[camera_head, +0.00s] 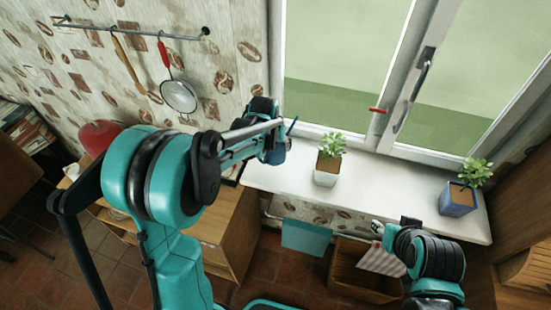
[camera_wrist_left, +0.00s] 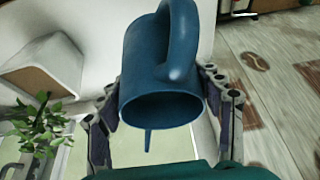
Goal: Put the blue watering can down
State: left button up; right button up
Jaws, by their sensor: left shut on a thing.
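The blue watering can (camera_wrist_left: 160,60) is between the fingers of my left gripper (camera_wrist_left: 165,92), which is shut on its body. In the wrist view its round open mouth faces the camera, its thick handle is at the top and its thin spout points down the picture. In the head view my left gripper (camera_head: 272,146) is at the left end of the white windowsill (camera_head: 375,190), and mostly hides the can; a bit of blue spout shows. I cannot tell whether the can touches the sill. My right gripper (camera_head: 378,229) is empty-looking below the sill; its fingers are unclear.
A plant in a white pot (camera_head: 327,168) stands on the sill right of my left gripper. A plant in a blue pot (camera_head: 459,198) stands at the right end. The sill between the pots is clear. A wooden crate (camera_head: 350,280) is below. The window (camera_head: 350,60) rises behind.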

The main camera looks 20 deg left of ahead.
pick_arm(q)
notch_tip(320, 180, down, 7)
jog(key=shift+w+r+b, duration=0.1)
jog(key=shift+b, duration=0.55)
jog(key=o, duration=1.6)
